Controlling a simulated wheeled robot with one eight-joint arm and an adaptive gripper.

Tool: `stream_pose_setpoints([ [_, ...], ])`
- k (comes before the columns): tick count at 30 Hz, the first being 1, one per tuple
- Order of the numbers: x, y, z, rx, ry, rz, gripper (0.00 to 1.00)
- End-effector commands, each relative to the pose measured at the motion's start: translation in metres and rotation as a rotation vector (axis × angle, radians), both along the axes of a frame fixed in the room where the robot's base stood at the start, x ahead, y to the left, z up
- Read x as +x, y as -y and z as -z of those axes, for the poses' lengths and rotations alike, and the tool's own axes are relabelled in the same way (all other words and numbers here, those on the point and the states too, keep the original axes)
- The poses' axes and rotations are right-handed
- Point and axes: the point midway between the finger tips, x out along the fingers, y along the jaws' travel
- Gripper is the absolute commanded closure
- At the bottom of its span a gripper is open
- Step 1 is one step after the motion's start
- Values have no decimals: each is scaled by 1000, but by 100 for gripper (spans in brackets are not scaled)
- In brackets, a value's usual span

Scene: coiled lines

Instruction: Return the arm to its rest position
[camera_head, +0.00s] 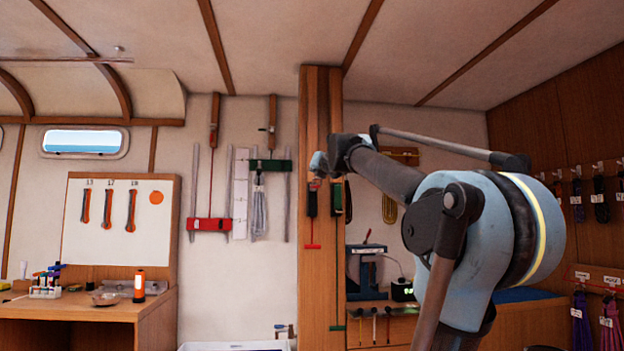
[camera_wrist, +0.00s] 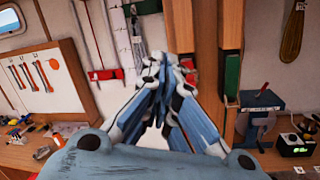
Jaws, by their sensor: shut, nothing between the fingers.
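My gripper (camera_wrist: 166,68) is shut and empty in the wrist view, its blue and white fingers meeting at the tips. In the head view my gripper (camera_head: 320,165) is small and partly hidden behind the wrist, held up in front of the wooden post (camera_head: 319,255). My arm reaches from the lower right up and to the left, and it touches nothing that I can see.
Coiled lines (camera_head: 600,200) hang on the right wall.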

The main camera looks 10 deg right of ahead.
Motion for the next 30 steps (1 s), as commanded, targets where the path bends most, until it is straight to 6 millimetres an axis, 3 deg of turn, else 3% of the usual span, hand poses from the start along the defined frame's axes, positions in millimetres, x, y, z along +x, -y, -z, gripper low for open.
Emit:
stream_pose_setpoints([
  [21,-4,3,3,20,-13,4,100],
  [23,-5,7,15,63,-41,16,100],
  [26,-8,20,52,201,-123,54,100],
  [30,-21,44,131,483,-276,150,100],
])
